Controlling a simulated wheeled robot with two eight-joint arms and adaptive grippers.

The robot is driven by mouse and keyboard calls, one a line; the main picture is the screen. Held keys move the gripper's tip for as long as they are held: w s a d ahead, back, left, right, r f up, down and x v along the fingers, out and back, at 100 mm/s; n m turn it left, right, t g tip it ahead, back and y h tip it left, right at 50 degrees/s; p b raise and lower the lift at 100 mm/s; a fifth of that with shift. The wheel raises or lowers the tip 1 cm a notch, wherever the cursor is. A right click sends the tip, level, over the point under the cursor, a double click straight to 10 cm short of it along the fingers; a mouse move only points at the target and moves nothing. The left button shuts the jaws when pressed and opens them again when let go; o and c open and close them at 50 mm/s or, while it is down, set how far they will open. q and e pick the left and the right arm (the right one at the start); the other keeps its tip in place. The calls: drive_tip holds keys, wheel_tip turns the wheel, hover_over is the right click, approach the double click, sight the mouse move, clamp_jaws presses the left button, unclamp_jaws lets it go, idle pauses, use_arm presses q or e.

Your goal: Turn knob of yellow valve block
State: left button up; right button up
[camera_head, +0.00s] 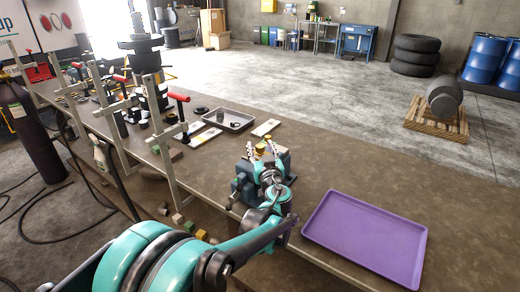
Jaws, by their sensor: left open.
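A small yellow part (262,142), which looks like the yellow valve block, shows just beyond my left gripper on the brown workbench. Its knob is too small to make out and may be hidden by the gripper. My left gripper (260,150) is open, its two pale fingertips apart and pointing away toward the yellow part. I cannot tell whether they touch it. My teal left arm comes in from the bottom left. My right gripper is not in view.
A purple tray (368,238) lies at the right of the workbench (330,165). A grey tray (229,119) and a clamp with a red handle (179,97) stand left of the gripper. Small colored blocks (184,224) lie below the bench edge. The bench behind the purple tray is clear.

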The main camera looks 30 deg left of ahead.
use_arm(q)
drive_tip(key=shift+w+a, duration=0.3)
clamp_jaws()
